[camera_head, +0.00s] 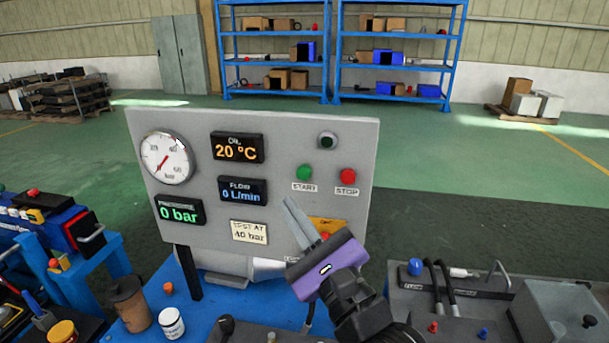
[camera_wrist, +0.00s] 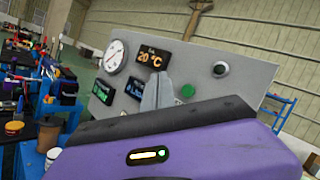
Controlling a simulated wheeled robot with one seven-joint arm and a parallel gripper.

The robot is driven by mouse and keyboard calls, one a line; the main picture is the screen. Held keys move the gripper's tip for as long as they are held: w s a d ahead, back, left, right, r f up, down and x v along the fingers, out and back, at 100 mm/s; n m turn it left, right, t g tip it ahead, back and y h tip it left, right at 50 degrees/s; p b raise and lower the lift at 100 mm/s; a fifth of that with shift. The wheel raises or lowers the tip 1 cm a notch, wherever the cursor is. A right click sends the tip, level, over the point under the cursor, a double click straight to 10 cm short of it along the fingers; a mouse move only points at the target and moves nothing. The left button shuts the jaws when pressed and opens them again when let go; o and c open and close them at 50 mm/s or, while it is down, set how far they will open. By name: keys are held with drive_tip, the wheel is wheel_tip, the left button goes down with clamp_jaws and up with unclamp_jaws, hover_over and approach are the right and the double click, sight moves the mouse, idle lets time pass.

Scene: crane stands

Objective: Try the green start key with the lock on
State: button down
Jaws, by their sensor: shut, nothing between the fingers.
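The green start key (camera_head: 304,173) sits on the grey panel (camera_head: 280,132) above a START label, left of the red STOP key (camera_head: 347,176). It also shows in the wrist view (camera_wrist: 187,91). My purple gripper (camera_head: 289,203) is shut and empty, in front of the panel, its fingers pointing up and left, below the start key in the head view. In the wrist view the fingertips (camera_wrist: 157,84) appear just left of the green key. A yellow-orange plate with a red part (camera_head: 326,228) is partly hidden behind my gripper; I cannot tell whether it is the lock.
The panel carries a gauge (camera_head: 166,158), displays reading 20 °C, 0 L/min and 0 bar, and a dark round lamp (camera_head: 327,140). A brown cup (camera_head: 131,304) and white jar (camera_head: 171,323) stand on the blue bench at lower left. Hoses and a metal box (camera_head: 560,310) are at right.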

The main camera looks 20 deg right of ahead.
sight(304, 172)
drive_tip(key=shift+f+m, duration=0.2)
drive_tip(key=shift+m, duration=0.7)
drive_tip(key=shift+w, duration=0.1)
drive_tip(key=shift+w+d+b, duration=0.85)
drive_tip(key=shift+w, duration=0.3)
drive_tip(key=shift+w+d+b, duration=0.8)
drive_tip(key=shift+w, duration=0.4)
drive_tip(key=shift+w+d+b, duration=0.85)
drive_tip(key=shift+w, duration=0.3)
drive_tip(key=shift+w+d, duration=0.1)
drive_tip(key=shift+w+d, duration=0.2)
drive_tip(key=shift+w, duration=0.05)
